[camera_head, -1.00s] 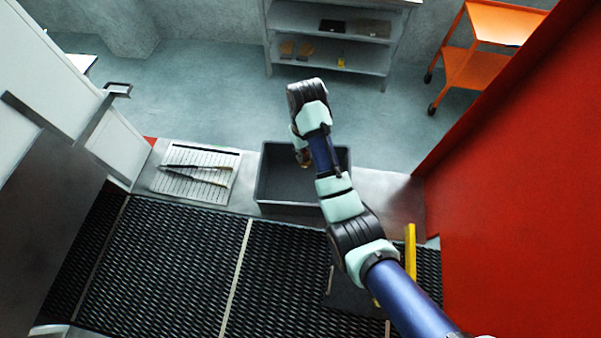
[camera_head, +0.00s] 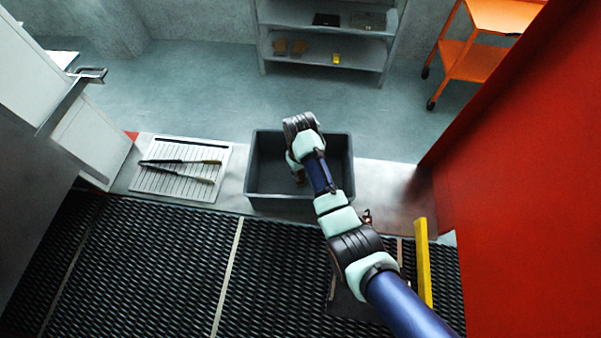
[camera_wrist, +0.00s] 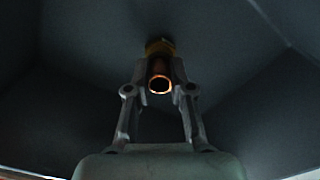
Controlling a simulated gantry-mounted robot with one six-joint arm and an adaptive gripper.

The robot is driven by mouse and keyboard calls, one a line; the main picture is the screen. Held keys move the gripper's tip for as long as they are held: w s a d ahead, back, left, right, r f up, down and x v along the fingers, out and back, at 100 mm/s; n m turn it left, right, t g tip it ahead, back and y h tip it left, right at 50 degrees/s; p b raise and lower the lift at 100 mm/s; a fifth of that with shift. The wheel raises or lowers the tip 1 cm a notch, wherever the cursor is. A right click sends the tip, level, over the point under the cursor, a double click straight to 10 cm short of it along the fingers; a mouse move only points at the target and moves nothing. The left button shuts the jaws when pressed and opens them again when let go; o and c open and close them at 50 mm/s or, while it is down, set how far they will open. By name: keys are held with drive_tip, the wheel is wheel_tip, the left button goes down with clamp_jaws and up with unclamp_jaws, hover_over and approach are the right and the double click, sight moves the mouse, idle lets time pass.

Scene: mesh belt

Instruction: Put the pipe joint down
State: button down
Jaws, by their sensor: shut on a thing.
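The copper pipe joint (camera_wrist: 159,84) is between the two fingertips of my gripper (camera_wrist: 160,90) in the wrist view. Its round open end faces the camera, and a yellowish part shows beyond it. My gripper is shut on it. In the head view my gripper (camera_head: 298,178) reaches down inside the dark grey bin (camera_head: 270,207), and the arm hides much of it. The dark bin walls also surround it in the wrist view (camera_wrist: 60,70). I cannot tell whether the joint touches the bin floor.
A white slatted tray (camera_head: 150,180) with two long tools lies left of the bin. The black mesh belt (camera_head: 150,270) runs in front. A yellow bar (camera_head: 423,262) and a red wall (camera_head: 510,200) stand right. Shelves (camera_head: 320,60) and an orange cart (camera_head: 465,65) are behind.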

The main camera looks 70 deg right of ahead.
drive_tip(key=shift+f, duration=0.2)
drive_tip(key=shift+f, duration=0.1)
drive_tip(key=c, duration=1)
unclamp_jaws()
wheel_tip(320, 180, up, 12)
drive_tip(key=p, duration=0.3)
